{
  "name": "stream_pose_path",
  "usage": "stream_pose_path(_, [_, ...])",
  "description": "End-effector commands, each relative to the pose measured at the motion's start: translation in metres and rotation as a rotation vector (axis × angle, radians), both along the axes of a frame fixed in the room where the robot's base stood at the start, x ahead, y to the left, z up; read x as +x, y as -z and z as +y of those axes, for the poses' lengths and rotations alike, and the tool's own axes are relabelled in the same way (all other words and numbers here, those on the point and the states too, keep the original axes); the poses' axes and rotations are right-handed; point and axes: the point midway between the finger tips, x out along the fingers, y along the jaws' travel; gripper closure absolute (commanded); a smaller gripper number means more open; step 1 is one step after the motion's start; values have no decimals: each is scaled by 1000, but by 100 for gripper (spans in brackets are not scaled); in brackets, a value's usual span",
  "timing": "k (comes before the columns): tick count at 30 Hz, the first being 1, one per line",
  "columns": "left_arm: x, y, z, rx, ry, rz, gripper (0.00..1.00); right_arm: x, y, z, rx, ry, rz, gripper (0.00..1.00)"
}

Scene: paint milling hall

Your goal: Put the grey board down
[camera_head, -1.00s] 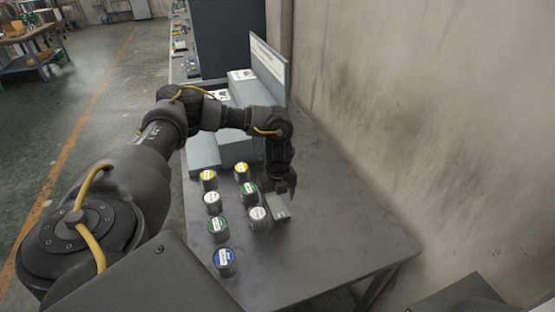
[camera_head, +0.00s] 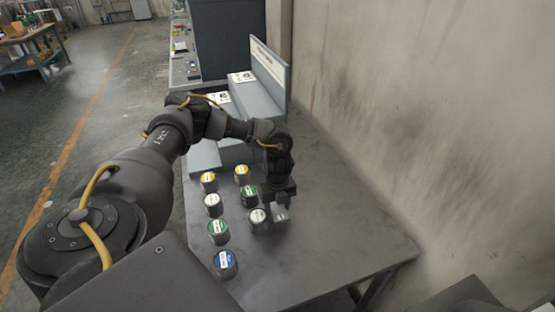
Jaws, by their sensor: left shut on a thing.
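My left gripper (camera_head: 280,199) is shut on the small grey board (camera_head: 281,214), at the right of the paint cans. The gripper points down and hides the board's upper part. The board's visible part is a pale grey face just below the fingers. I cannot tell whether its lower edge touches the table (camera_head: 335,220). A white-lidded can (camera_head: 258,221) stands close on its left. My right gripper is not in view.
A stepped grey stand (camera_head: 255,98) is behind. The table is clear to the right, up to the wall (camera_head: 430,120).

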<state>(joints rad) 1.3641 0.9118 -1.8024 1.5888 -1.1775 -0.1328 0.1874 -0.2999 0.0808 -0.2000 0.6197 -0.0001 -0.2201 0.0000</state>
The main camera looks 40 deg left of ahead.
Motion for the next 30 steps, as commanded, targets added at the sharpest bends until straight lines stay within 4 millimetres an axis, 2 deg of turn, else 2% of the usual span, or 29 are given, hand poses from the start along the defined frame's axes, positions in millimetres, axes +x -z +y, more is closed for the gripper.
stream_pose_path(4, [0, -3, 0, 0, 0, -1, 77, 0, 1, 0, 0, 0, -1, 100])
stream_pose_path(7, [1, -13, 0, -1, -1, -3, 77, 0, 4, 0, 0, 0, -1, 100])
stream_pose_path(16, [1, -71, -1, -2, 1, -4, 77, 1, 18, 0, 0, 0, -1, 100])
stream_pose_path(20, [1, -91, 0, 0, 1, -3, 77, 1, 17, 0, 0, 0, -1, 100])
stream_pose_path(24, [1, -100, 0, 0, 0, -2, 77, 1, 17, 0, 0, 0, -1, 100])
stream_pose_path(30, [0, -101, 0, 0, 0, 0, 77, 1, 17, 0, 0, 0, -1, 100])
